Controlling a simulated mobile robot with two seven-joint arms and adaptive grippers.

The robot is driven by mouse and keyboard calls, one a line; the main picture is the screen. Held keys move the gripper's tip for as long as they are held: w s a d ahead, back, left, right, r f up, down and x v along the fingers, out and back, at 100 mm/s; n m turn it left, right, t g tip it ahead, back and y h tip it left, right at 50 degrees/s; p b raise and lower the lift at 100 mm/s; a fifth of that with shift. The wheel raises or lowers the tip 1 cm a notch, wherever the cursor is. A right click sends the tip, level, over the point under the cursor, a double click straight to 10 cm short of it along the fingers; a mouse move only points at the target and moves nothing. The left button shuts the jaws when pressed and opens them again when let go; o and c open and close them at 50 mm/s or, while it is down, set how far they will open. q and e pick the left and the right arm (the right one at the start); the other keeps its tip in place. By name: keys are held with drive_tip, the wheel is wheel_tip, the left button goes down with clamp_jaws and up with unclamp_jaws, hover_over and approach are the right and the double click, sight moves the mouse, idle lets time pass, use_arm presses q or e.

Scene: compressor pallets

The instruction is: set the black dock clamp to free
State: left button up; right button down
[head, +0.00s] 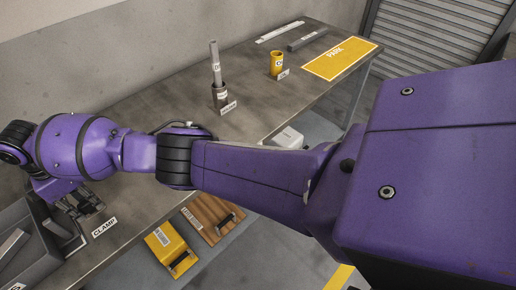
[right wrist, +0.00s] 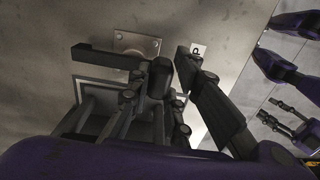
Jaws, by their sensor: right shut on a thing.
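My right gripper (head: 80,204) is at the far left of the head view, over the bench beside the CLAMP label (head: 104,227). In the right wrist view its dark fingers (right wrist: 174,72) are shut on the black dock clamp. The clamp's dark bar (right wrist: 100,57) runs left from the fingers, in front of a round mount on a plate (right wrist: 135,42). The fingers hide part of the clamp, and its setting cannot be read. Purple arm parts with dark finger links (right wrist: 285,122) show at the right wrist view's right edge, probably my left gripper; its opening is unclear.
A grey bin (head: 35,245) stands left of the clamp. A dark holder with an upright rod (head: 216,85), a yellow cup (head: 276,63) and a yellow PARK mat (head: 341,60) are farther along the bench. A yellow box (head: 170,250) and a wooden board (head: 210,218) lie beyond the near edge.

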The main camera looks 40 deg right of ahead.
idle(0.3)
drive_tip(key=c, duration=1.6)
unclamp_jaws()
drive_tip(key=shift+r, duration=0.45)
wheel_tip(320, 180, up, 11)
